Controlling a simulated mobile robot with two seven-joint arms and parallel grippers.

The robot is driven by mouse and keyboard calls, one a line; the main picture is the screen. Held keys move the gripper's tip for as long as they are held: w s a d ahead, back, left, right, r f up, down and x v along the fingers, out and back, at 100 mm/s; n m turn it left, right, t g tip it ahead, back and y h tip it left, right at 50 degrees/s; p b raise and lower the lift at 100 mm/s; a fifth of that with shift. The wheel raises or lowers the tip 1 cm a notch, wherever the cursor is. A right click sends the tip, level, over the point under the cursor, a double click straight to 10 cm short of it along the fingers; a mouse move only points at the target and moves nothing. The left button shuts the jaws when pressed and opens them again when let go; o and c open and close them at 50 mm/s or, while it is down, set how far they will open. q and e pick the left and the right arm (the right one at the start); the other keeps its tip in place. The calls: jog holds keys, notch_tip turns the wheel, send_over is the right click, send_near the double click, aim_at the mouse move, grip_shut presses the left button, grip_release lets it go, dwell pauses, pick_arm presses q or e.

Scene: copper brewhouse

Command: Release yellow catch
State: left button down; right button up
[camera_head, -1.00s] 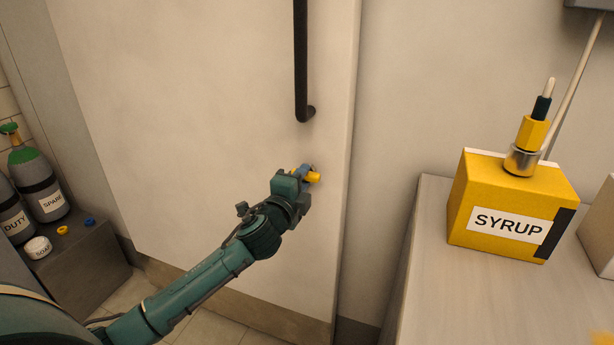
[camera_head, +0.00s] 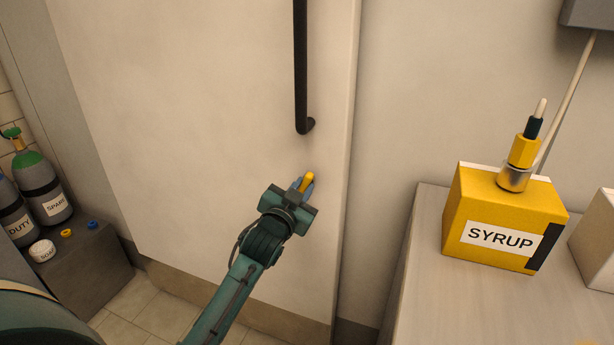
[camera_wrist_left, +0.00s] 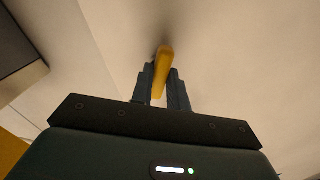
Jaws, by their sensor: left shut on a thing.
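The yellow catch (camera_head: 308,178) is on the pale door (camera_head: 200,120), below the black bar handle and near the door's right edge. It points up and slightly right in the head view. My left gripper (camera_head: 305,188) is shut on the catch, its fingers on either side of it. In the left wrist view the yellow catch (camera_wrist_left: 163,66) stands between the two fingers (camera_wrist_left: 164,88), its far end against the door surface. The gripper body hides the lower part of the catch in the head view. My right gripper is not in view.
The black bar handle (camera_head: 301,70) is above the catch. A counter (camera_head: 430,260) at the right holds a yellow SYRUP box (camera_head: 505,210). Floor tiles show below the door.

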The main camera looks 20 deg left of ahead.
pick_arm(q)
jog(key=n, duration=0.1)
jog(key=n+p, duration=0.1)
jog(key=n, duration=0.1)
jog(key=shift+r, duration=0.35)
jog(key=c, duration=1.7)
grip_release()
jog(key=shift+f+b, duration=0.35)
jog(key=shift+o, duration=0.9)
jog(key=shift+s+p, duration=0.3)
jog(key=s+p, duration=0.3)
jog(key=s, duration=0.2)
jog(key=shift+s+d, duration=0.15)
jog(key=shift+s, duration=0.1)
